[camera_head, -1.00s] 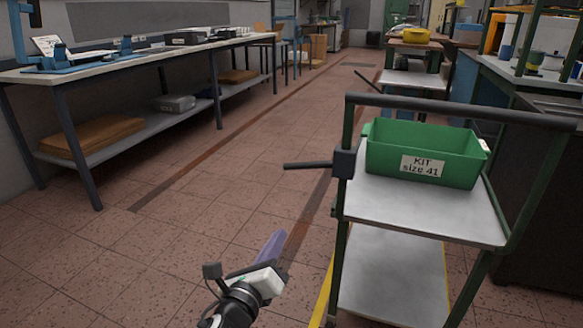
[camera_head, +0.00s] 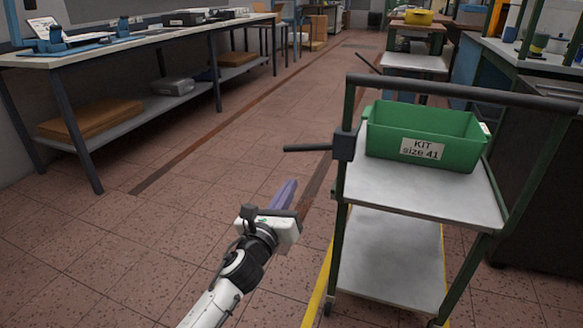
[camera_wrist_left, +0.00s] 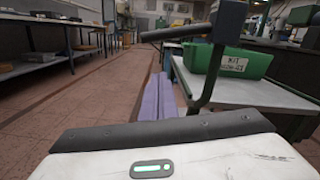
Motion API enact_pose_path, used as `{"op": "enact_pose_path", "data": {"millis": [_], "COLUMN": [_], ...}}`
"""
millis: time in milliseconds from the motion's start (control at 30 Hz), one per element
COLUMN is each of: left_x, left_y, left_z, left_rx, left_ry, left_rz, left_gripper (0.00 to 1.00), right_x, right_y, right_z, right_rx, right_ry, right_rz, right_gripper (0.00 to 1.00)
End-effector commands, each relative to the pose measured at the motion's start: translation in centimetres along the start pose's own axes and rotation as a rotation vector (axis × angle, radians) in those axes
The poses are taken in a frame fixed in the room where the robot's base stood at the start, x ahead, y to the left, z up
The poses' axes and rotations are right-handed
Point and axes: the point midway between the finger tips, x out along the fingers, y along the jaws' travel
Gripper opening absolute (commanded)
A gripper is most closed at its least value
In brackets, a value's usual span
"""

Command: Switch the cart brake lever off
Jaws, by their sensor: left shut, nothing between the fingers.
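The cart (camera_head: 400,255) stands at the right, with a dark frame, pale shelves and a top handle bar. Its dark brake lever (camera_head: 308,148) sticks out level to the left from a block (camera_head: 344,146) on the left post. In the left wrist view the lever (camera_wrist_left: 175,34) shows above and ahead of the fingers. My left gripper (camera_head: 284,194) is shut and empty, below and left of the lever, apart from it. Its purple fingers (camera_wrist_left: 158,97) point forward in the wrist view. My right gripper is not in view.
A green bin (camera_head: 425,137) labelled "KIT size 41" sits on the cart's top shelf. A long workbench (camera_head: 150,42) runs along the left. A second cart (camera_head: 415,62) stands behind. The tiled floor between is clear.

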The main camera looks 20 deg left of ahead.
Motion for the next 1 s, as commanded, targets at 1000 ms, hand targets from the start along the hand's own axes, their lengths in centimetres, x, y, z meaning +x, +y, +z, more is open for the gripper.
{"op": "enact_pose_path", "data": {"millis": [1000], "left_x": [5.0], "left_y": [0.0], "left_z": [4.0], "left_rx": [0.008], "left_ry": [0.0], "left_rz": [0.0], "left_gripper": [0.0], "right_x": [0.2], "right_y": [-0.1], "right_z": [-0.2], "right_rx": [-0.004], "right_ry": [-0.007], "right_rz": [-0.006], "right_gripper": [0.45]}}
